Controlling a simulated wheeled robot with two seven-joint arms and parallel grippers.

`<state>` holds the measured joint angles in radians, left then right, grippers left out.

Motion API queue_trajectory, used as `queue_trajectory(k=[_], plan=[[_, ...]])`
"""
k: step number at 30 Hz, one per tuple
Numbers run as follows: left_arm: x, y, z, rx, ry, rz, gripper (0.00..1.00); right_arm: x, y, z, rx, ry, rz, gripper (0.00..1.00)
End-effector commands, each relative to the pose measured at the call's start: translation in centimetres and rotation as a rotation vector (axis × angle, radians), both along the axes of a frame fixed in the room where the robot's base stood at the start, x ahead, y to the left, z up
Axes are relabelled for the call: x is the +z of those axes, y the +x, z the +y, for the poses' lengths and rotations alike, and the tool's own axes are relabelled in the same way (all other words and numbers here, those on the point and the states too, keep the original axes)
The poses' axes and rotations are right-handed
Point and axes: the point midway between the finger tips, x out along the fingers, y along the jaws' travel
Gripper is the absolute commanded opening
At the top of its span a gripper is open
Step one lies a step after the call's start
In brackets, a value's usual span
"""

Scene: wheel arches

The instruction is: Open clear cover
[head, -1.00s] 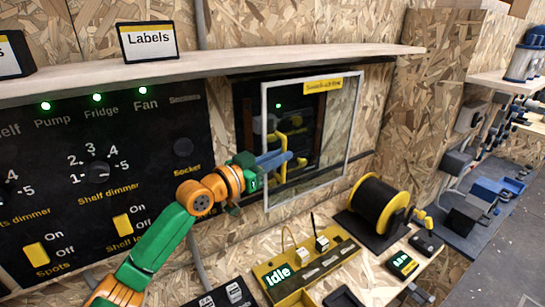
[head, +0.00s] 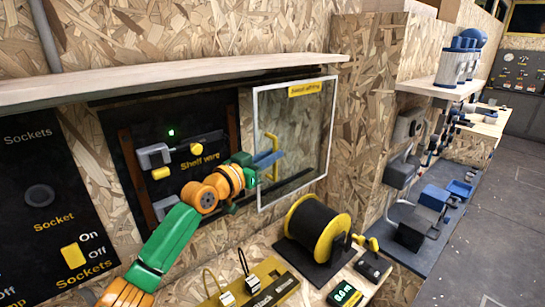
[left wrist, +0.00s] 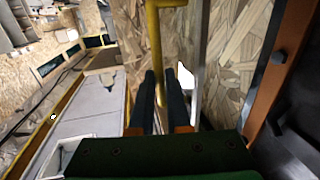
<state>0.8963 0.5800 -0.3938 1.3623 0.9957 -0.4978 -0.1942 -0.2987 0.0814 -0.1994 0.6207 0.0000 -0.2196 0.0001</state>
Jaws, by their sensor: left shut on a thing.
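The clear cover (head: 310,130) is a see-through pane with a white frame and a yellow label in its top right corner. It stands upright at the right of the dark wall recess, mostly in front of bare chipboard. Its yellow handle (head: 274,145) runs vertically near its left edge and also shows in the left wrist view (left wrist: 153,25). My left gripper (head: 268,159) is shut on the handle; its dark fingers (left wrist: 165,90) lie at the bar in the left wrist view. The recess panel (head: 200,140), marked "Shelf wire", shows uncovered left of the cover. My right gripper is not in view.
A wooden shelf (head: 170,82) runs above the recess. Below the cover stand a black cable spool (head: 318,232) with yellow rims and a small green-lit meter (head: 345,294). A socket panel (head: 45,200) is at the left. Chipboard wall lies right of the cover.

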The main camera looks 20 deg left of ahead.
Motion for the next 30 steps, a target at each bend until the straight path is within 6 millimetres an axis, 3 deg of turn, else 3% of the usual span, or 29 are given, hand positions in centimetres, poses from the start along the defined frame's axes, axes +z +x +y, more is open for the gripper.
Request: queue_trajectory(k=[15,16,17,26,30], plan=[[0.2,0.0,0.1,0.002,-0.002,-0.006,0.00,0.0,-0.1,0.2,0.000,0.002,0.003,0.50],[0.3,0.0,0.1,0.003,-0.002,-0.007,0.23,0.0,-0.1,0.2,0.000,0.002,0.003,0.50],[0.2,0.0,0.1,0.002,-0.002,-0.007,0.27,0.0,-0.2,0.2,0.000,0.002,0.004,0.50],[0.0,-0.2,0.1,0.001,-0.001,-0.002,0.27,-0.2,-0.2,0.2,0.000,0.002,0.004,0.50],[-0.4,-2.0,0.8,0.001,0.003,-0.002,0.27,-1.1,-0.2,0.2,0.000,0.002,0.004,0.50]])
